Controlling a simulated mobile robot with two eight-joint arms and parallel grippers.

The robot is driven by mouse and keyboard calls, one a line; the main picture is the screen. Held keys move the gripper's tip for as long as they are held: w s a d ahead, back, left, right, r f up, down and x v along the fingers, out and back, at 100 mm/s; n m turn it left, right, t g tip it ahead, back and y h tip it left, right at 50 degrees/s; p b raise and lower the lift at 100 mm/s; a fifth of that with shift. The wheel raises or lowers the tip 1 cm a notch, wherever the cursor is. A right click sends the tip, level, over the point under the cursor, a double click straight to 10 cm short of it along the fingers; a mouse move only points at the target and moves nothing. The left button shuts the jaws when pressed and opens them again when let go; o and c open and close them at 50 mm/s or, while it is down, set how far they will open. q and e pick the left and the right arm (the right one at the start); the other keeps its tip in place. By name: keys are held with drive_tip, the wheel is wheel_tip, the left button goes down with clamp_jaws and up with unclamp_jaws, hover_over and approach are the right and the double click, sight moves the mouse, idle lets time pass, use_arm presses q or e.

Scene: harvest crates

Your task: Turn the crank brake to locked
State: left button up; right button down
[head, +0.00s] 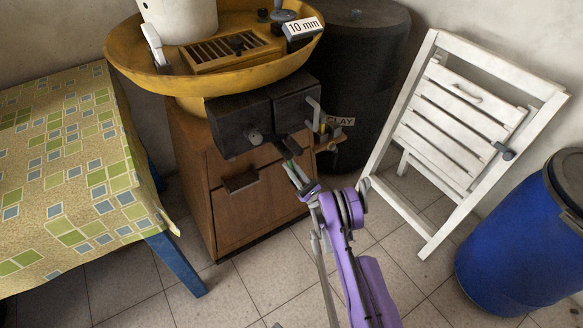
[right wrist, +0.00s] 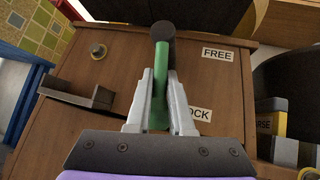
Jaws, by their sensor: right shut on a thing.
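The crank brake is a green lever (right wrist: 161,82) with a dark round end (right wrist: 162,32); in the head view a bit of its green (head: 291,152) shows under the dark box. My right gripper (right wrist: 155,88) is shut on the green lever, one pale finger on each side; it also shows in the head view (head: 296,174). A FREE label (right wrist: 217,54) sits to the upper right of the lever. A LOCK label (right wrist: 201,115) is partly hidden behind the right finger. My left gripper is in neither view.
The wooden cabinet (head: 234,212) carries a yellow pan (head: 125,62) and a dark handle (head: 240,181). A patterned table (head: 75,200) stands left. A dark drum (head: 372,60), white folding chair (head: 420,215) and blue barrel (head: 510,240) stand right. Tiled floor is clear in front.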

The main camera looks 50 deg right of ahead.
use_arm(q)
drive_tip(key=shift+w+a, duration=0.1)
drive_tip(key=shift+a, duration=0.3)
use_arm(e)
drive_tip(key=shift+w+a+f+m+t+h, duration=0.1)
drive_tip(key=shift+w+a+m+t+h, duration=0.15)
drive_tip(key=shift+m+h, duration=0.8)
drive_tip(key=shift+a+f+m+t+h, duration=0.15)
drive_tip(key=shift+a+m+h, duration=0.2)
drive_tip(key=shift+m+h, duration=0.7)
drive_tip(key=shift+a, duration=0.1)
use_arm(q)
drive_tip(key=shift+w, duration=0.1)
use_arm(e)
drive_tip(key=c, duration=0.8)
unclamp_jaws()
drive_tip(key=shift+w, duration=0.1)
